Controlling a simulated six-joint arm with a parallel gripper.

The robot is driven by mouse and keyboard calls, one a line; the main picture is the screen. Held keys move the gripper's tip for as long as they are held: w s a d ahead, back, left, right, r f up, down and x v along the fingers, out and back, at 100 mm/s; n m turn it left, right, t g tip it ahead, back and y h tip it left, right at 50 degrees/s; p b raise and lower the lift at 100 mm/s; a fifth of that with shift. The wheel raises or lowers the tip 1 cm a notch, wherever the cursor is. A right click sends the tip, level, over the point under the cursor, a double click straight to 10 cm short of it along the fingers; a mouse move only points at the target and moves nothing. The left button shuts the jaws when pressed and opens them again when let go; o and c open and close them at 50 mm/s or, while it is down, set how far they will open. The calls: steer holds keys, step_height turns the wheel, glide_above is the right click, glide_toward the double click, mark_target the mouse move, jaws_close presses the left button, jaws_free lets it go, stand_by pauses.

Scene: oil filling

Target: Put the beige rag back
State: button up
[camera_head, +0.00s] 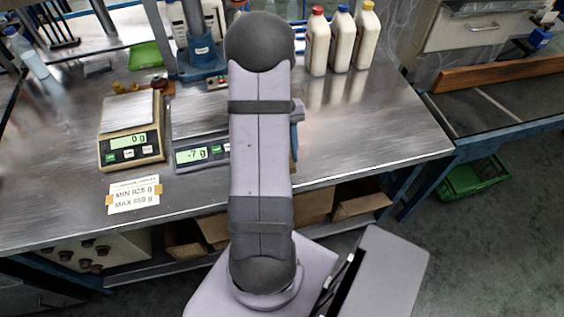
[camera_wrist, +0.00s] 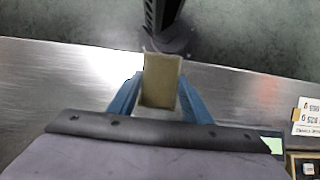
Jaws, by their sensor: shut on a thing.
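The beige rag (camera_wrist: 162,82) is a folded upright block in the wrist view. My gripper (camera_wrist: 161,95) is shut on it, with one blue finger on each side. The rag is above the metal table (camera_wrist: 55,85); I cannot tell whether it touches the table.
A left scale (camera_head: 130,128) reads 0 g, and a right scale (camera_head: 200,150), partly behind my arm, reads -7 g. A paper label (camera_head: 134,195) lies near the front edge. Three white bottles (camera_head: 341,40) stand at the back. The table's right part (camera_head: 385,135) is clear.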

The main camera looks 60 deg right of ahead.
steer(key=shift+f+p, duration=0.35)
steer(key=shift+f, duration=2.1)
steer(key=shift+f, duration=0.15)
steer(key=o, duration=0.9)
steer(key=b+v, duration=0.2)
steer(key=v, duration=1)
steer(key=shift+r, duration=0.2)
